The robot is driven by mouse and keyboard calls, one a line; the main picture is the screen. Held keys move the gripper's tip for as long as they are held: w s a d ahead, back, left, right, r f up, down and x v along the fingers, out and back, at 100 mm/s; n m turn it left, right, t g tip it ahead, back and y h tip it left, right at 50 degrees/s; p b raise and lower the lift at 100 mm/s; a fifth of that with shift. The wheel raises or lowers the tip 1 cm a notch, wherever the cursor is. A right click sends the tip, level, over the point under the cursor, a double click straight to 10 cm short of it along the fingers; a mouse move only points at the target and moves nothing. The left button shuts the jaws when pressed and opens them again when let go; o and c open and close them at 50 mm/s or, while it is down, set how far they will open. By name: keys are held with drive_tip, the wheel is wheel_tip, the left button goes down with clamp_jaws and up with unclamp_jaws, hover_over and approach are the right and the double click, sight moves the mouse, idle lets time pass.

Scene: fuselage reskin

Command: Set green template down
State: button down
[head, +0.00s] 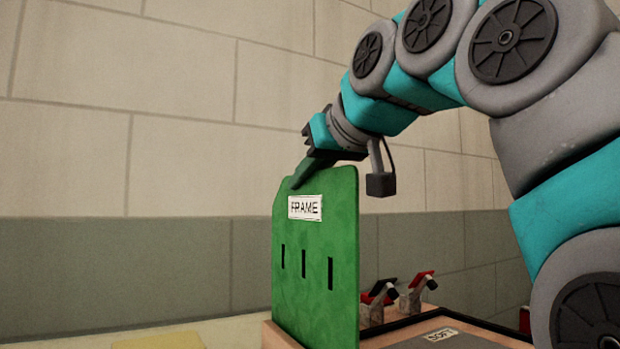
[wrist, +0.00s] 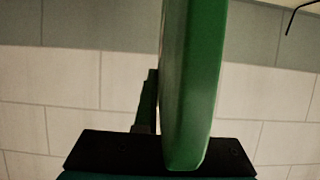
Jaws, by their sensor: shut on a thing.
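The green template (head: 318,265) is an upright green panel with a white "FRAME" label and three dark slots. My gripper (head: 303,172) is shut on its top edge, coming in from the upper right. In the wrist view the template (wrist: 193,80) shows edge-on as a green slab against the black gripper (wrist: 160,140), with one dark finger visible on its left side. The other finger is hidden behind the slab. In the head view the template's lower edge meets the tan surface area at the picture's bottom; I cannot tell whether it touches.
Right of the template are red-handled clamps (head: 417,293) and a dark grey panel (head: 440,338) with a white label, on a tan bench (head: 285,338). A yellow pad (head: 160,341) lies at the lower left. A block wall (head: 180,130) stands behind.

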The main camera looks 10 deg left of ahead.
drive_tip(key=shift+f+b, duration=0.3)
drive_tip(key=shift+f, duration=0.3)
drive_tip(key=c, duration=1)
unclamp_jaws()
drive_tip(key=shift+r, duration=0.1)
drive_tip(key=v, duration=0.4)
drive_tip(key=p+v, duration=0.1)
drive_tip(key=v, duration=0.7)
drive_tip(key=shift+r+p, duration=0.3)
drive_tip(key=shift+r, duration=0.2)
